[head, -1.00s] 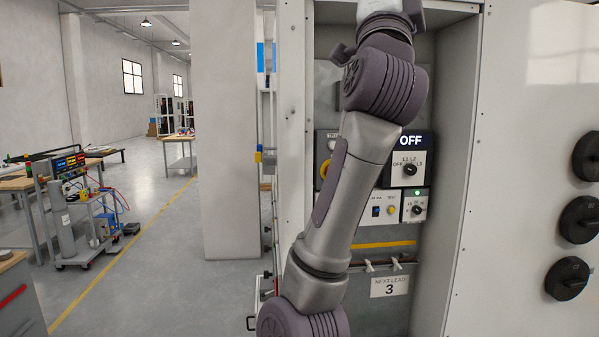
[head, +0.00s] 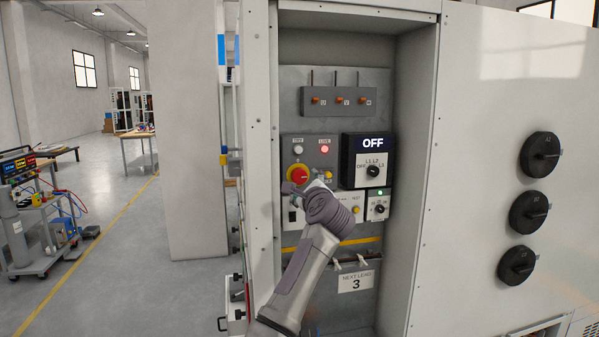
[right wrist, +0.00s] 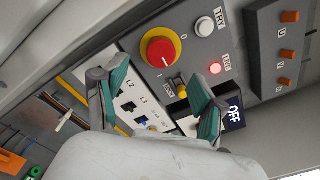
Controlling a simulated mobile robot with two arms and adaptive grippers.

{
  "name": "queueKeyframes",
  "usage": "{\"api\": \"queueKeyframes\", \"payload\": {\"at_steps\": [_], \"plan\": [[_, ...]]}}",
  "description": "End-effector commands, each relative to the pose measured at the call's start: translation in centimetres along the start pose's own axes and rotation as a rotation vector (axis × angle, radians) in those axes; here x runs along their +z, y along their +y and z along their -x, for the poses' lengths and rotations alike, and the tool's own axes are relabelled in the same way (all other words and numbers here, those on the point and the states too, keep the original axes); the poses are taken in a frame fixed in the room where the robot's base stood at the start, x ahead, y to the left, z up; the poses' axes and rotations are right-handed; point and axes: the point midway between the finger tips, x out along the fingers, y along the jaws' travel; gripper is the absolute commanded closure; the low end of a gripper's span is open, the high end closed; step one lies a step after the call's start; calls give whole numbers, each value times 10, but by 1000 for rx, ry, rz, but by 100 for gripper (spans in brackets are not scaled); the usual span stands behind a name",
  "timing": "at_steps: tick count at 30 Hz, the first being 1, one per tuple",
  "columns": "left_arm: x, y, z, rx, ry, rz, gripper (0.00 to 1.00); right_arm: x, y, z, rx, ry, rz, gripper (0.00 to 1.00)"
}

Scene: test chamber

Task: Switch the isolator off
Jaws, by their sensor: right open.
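The isolator is a red rotary knob on a yellow disc (head: 298,173), set in a grey panel inside the open cabinet. In the right wrist view the red knob (right wrist: 160,52) lies just beyond my fingertips, with a "0" mark and an "I" mark beside it. My right gripper (head: 307,183) is open and empty in front of the panel. In the right wrist view its two teal-padded fingers (right wrist: 158,74) stand apart, below the knob, not visibly touching it. The LIVE lamp (right wrist: 215,68) glows red beside a white TRY button (right wrist: 204,27). My left gripper is not in view.
A yellow part (right wrist: 181,87) sits close to the knob. A black-topped meter reading OFF (head: 374,143) with a selector dial is to the right. Three orange-tipped terminals (head: 340,100) are above. Cabinet side walls bound the opening. Black round sockets (head: 540,154) are outside, right.

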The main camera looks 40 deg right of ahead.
Motion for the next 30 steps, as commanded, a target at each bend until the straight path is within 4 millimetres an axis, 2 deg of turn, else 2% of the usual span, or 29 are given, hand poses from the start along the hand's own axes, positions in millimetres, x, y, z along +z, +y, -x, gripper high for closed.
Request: {"api": "queueKeyframes", "payload": {"at_steps": [1, 6, 12, 25, 30], "plan": [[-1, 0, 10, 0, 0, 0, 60, 3, -4, -11, 3, 2, 2, 30], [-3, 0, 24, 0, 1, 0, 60, 2, -3, -41, 1, 1, 3, 30], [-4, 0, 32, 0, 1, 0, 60, 2, -2, -63, 1, 0, 3, 30], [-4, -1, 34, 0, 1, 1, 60, 0, -1, -71, -2, 0, 2, 30], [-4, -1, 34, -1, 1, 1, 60, 0, -1, -71, -2, 0, 2, 57]]}}
